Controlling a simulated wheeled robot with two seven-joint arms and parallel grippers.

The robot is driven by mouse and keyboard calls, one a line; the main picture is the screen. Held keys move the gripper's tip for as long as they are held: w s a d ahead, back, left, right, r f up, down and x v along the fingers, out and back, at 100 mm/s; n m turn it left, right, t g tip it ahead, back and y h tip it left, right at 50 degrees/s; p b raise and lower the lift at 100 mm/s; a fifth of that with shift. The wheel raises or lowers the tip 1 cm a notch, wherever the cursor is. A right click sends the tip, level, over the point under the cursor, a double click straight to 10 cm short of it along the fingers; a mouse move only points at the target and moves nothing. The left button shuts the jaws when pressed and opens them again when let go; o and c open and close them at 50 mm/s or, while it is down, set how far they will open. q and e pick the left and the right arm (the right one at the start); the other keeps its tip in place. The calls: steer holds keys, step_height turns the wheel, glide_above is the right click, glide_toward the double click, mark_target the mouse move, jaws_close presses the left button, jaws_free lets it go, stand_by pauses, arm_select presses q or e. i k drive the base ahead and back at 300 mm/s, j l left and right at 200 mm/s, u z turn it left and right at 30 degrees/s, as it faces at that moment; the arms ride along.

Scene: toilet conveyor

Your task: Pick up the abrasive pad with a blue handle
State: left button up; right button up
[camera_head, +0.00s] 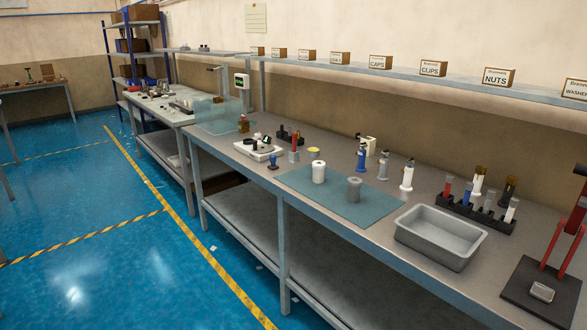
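A small blue knob-shaped handle on a small base (272,161) stands on the workbench near its front edge, left of the teal mat. It looks like the abrasive pad with a blue handle, but it is too small to be sure. A taller blue and grey upright piece (361,158) stands behind the mat. Neither of my grippers is in view, and nothing touches these things.
The workbench (235,198) runs along the wall. A teal mat (330,200) bears a white and a grey cylinder. A white tray (258,150) holds small parts. A grey metal bin (440,237), a black rack (476,213) and a red press (560,240) stand right. Blue floor (90,240) lies left.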

mark_target(273, 157)
steer(key=i+j, duration=0.2)
steer(key=i, duration=0.25)
steer(key=i+j+z, duration=0.1)
steer(key=i, duration=0.4)
steer(key=i+j, duration=0.3)
steer(key=i, duration=0.15)
steer(key=i+j+z, duration=0.1)
steer(key=i, duration=0.35)
steer(key=j, duration=0.1)
